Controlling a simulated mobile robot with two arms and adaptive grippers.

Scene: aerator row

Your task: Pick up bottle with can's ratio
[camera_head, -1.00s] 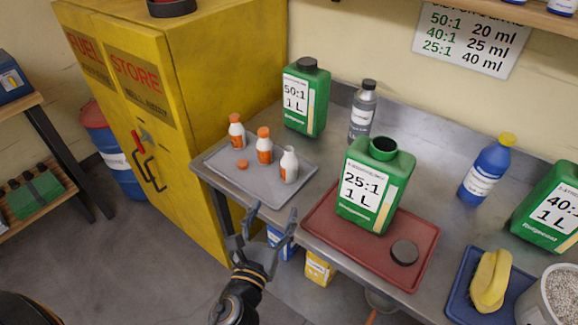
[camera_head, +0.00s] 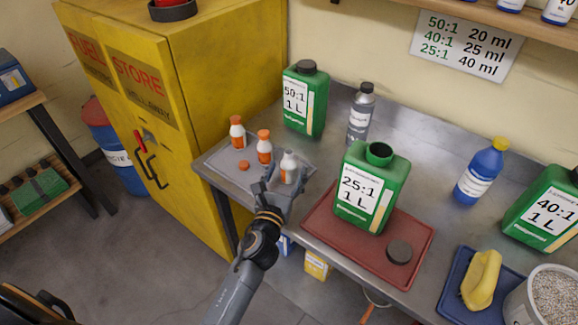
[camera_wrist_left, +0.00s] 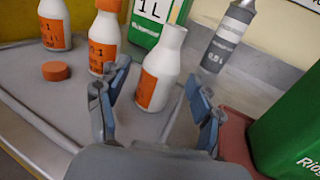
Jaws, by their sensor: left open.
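Several small white bottles with orange labels stand on a grey tray (camera_head: 222,172): a capped left bottle (camera_head: 237,132), a capped middle bottle (camera_head: 264,147) and an uncapped right bottle (camera_head: 289,167). An orange cap (camera_head: 244,165) lies on the tray. The open green can (camera_head: 371,190) reads 25:1, 1 L. My left gripper (camera_head: 286,182) is open at the uncapped bottle. In the left wrist view, its fingers (camera_wrist_left: 157,85) are on either side of this bottle (camera_wrist_left: 160,72), apart from it. The bottle's label is too unclear to read. My right gripper is not in view.
The can and a dark cap (camera_head: 399,251) are on a red tray (camera_head: 325,232) just right of the grey tray. A green 50:1 can (camera_head: 305,100) and a grey bottle (camera_head: 361,112) stand behind. A wall sign (camera_head: 466,45) pairs 25:1 with 40 ml.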

